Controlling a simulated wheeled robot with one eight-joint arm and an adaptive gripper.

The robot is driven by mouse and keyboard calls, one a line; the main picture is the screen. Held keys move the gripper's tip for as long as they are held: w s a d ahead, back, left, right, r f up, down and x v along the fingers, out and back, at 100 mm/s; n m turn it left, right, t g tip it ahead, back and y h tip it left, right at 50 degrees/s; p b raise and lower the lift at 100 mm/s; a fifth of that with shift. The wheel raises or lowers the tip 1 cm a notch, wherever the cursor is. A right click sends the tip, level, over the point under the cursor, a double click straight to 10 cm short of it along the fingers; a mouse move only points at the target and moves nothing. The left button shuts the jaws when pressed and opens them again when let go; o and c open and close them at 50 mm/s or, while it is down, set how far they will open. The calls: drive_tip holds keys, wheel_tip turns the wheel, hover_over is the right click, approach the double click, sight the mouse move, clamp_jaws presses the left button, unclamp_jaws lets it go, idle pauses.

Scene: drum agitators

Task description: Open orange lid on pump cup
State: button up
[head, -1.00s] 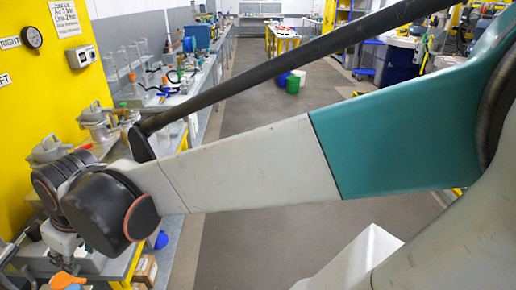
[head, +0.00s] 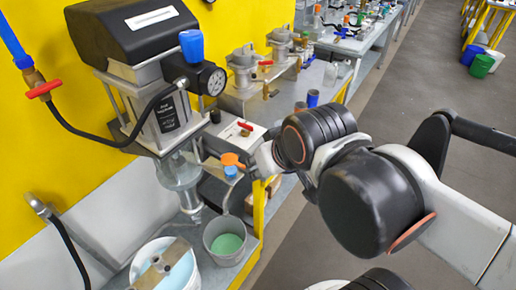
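The orange lid (head: 232,159) shows as a small flat orange piece near the middle of the head view. A blue part (head: 231,173) sits just below it. I take these to be the top of the pump cup, whose body I cannot make out clearly. My gripper (head: 238,185) is right beside the lid, at its right and below it in the picture. Its fingers are small and partly hidden by my wrist, so I cannot tell whether they touch the lid or whether they are open.
A drum agitator (head: 150,75) with a black top and gauge stands at the left by the yellow wall. Below it are a grey bucket (head: 226,258) with green liquid and a white bucket (head: 187,276). Metal pots (head: 243,68) stand farther back.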

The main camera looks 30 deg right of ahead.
drive_tip(key=shift+w+d+r+p, duration=0.15)
drive_tip(key=shift+r+p, duration=0.45)
drive_tip(key=shift+r, duration=0.3)
drive_tip(key=shift+d+r+p, duration=0.1)
drive_tip(key=shift+r+p, duration=0.5)
drive_tip(key=shift+r, duration=0.25)
